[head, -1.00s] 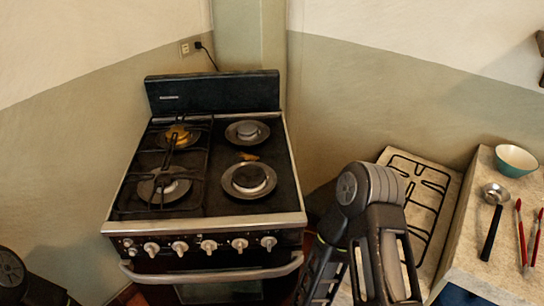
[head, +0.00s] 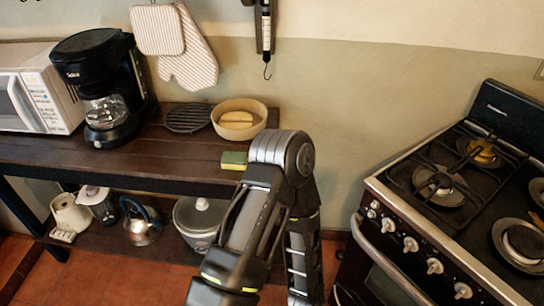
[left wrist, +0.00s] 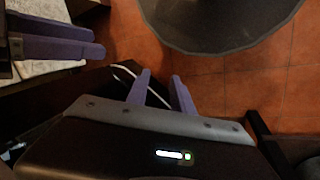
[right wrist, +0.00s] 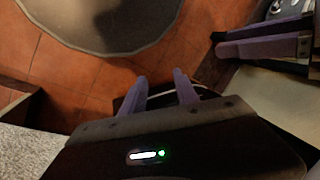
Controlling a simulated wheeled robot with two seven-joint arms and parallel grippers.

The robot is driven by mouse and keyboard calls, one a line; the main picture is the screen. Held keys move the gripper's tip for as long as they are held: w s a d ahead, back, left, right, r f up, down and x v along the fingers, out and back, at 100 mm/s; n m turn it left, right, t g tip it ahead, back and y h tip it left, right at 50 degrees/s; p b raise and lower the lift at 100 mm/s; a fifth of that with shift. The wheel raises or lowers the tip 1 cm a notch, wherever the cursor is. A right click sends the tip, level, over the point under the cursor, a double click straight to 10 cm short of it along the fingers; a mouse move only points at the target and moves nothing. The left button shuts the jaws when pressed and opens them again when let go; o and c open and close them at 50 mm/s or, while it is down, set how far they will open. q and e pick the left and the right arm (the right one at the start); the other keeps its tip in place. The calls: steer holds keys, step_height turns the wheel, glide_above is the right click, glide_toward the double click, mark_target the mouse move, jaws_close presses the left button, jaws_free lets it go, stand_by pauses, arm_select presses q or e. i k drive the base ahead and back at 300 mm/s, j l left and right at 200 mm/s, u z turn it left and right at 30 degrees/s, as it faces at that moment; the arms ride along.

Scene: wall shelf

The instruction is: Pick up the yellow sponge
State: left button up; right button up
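A small yellow-green sponge (head: 234,160) lies near the front edge of the dark wooden shelf (head: 180,165), just left of my left arm's elbow in the head view. The elbow partly hides the shelf's right end. Neither gripper shows in the head view. In the left wrist view my left gripper (left wrist: 161,92) has its two purple fingers apart with nothing between them. In the right wrist view my right gripper (right wrist: 159,92) also has its fingers apart and empty. Both are away from the sponge, which neither wrist view shows.
A tan bowl (head: 258,131) with a yellowish piece inside, a round dark rack (head: 188,118), a coffee maker (head: 112,128) and a microwave (head: 45,100) stand on the shelf. A pot (head: 198,215) and kettle (head: 140,222) sit below. The stove (head: 378,185) is at right.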

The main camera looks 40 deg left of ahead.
mark_target(230, 161)
steer(key=u, duration=1.7)
steer(key=i+j+u, duration=0.1)
steer(key=u, duration=0.2)
steer(key=i+j+u, duration=0.15)
steer(key=u, duration=0.2)
steer(key=j, duration=0.15)
